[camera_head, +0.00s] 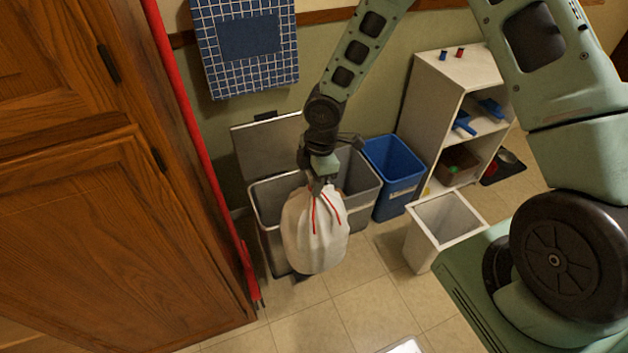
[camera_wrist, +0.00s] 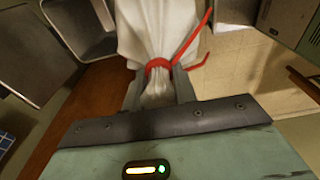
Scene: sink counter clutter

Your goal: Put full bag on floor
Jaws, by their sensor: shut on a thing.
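The full bag (camera_head: 315,235) is white with red drawstrings and hangs in front of the grey bin with its lid up. My gripper (camera_head: 322,184) is above it and shut on its gathered neck. In the wrist view the bag (camera_wrist: 155,28) fills the top middle, and its neck, tied with a red string, sits between the fingers of my gripper (camera_wrist: 158,92). The tiled floor (camera_head: 350,312) shows below and in front of the bag. Whether the bag's bottom touches the floor is hard to tell; it looks raised.
The open grey bin (camera_head: 262,220) stands right behind the bag. A second grey bin (camera_head: 366,192), a blue bin (camera_head: 398,160) and a white bin (camera_head: 420,240) stand to the right. A wooden cabinet (camera_head: 100,240) and a red pole (camera_head: 190,115) are at left. Front floor is mostly clear.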

